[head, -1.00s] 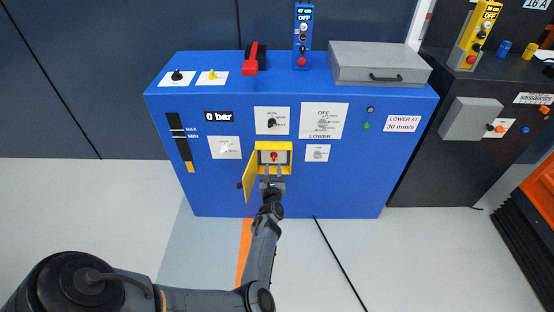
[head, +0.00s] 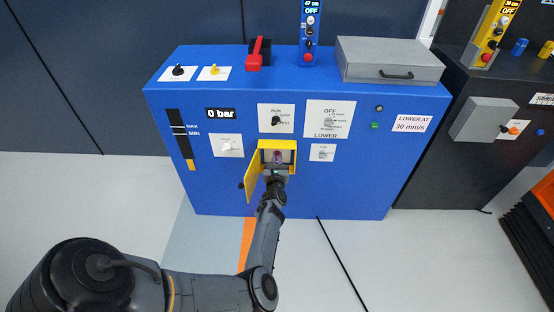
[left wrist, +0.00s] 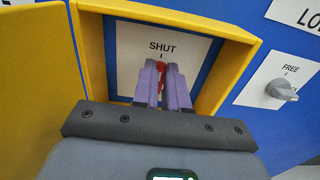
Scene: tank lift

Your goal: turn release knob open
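The red release knob (left wrist: 161,68) sits on a white plate inside a small yellow box on the blue cabinet. Its top lies just below the tick under the word SHUT. The yellow box (head: 264,145) has its door (head: 253,178) swung open to the left. My left gripper (left wrist: 164,82) reaches into the box from below and in front. Its two purplish fingers are close together, one on each side of the knob, with red showing between them. The fingers hide most of the knob. My right gripper is in neither current view.
The blue cabinet (head: 350,185) carries other switches, including a grey knob marked FREE (left wrist: 283,92) to the right of the box. A red lever (head: 258,52) and a grey case (head: 390,60) are on top. The floor in front is mostly clear.

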